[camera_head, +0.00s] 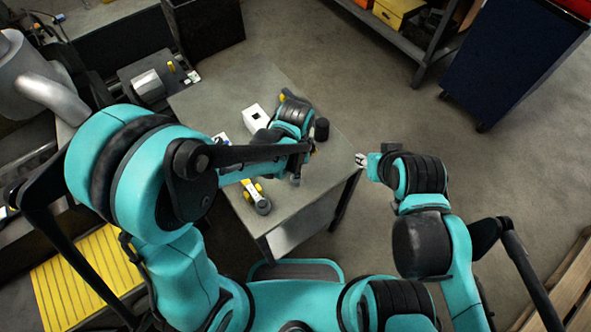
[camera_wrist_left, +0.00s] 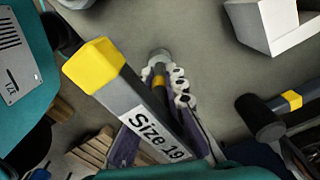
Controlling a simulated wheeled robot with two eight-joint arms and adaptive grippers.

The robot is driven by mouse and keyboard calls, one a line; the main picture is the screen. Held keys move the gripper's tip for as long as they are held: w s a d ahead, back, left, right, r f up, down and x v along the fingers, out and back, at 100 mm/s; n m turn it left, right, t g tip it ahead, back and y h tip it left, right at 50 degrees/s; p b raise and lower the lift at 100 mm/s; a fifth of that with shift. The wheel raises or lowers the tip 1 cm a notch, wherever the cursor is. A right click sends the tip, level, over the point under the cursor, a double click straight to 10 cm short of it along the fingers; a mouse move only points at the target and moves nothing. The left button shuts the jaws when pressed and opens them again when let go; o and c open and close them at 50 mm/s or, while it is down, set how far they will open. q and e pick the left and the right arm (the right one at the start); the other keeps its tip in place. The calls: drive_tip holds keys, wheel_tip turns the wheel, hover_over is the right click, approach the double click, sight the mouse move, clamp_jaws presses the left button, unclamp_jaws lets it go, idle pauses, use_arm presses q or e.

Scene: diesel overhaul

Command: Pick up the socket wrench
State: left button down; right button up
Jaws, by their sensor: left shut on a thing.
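A grey bar with a yellow end and a "Size 19" label, which I take as the socket wrench (camera_wrist_left: 122,88), crosses the left wrist view close to the camera. My left gripper (camera_wrist_left: 166,88) is shut on it, its fingers partly hidden behind the bar. A grey rounded tip with a yellow band shows beyond the fingers; I cannot tell whether it belongs to the wrench. In the head view the left arm reaches over the grey table (camera_head: 210,105) and its wrist largely hides the gripper. My right gripper (camera_head: 361,160) is off the table's right edge, with nothing visible in it.
A white box (camera_head: 255,118) stands on the table; it also shows in the left wrist view (camera_wrist_left: 275,28). A black cylinder (camera_head: 321,130) stands near the right edge. A grey and yellow tool (camera_head: 257,199) lies near the front edge. A dark blue cabinet (camera_head: 515,62) stands at the back right.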

use_arm(q)
drive_tip(key=shift+r, duration=0.55)
wheel_tip(320, 180, up, 3)
drive_tip(key=shift+p, duration=0.75)
drive_tip(key=s+d+r+p, duration=0.2)
drive_tip(key=s+d+r, duration=0.4)
drive_tip(key=s+d, duration=0.2)
drive_tip(key=shift+s+r, duration=0.25)
drive_tip(key=shift+r, duration=0.05)
drive_tip(key=c, duration=2.2)
unclamp_jaws()
clamp_jaws()
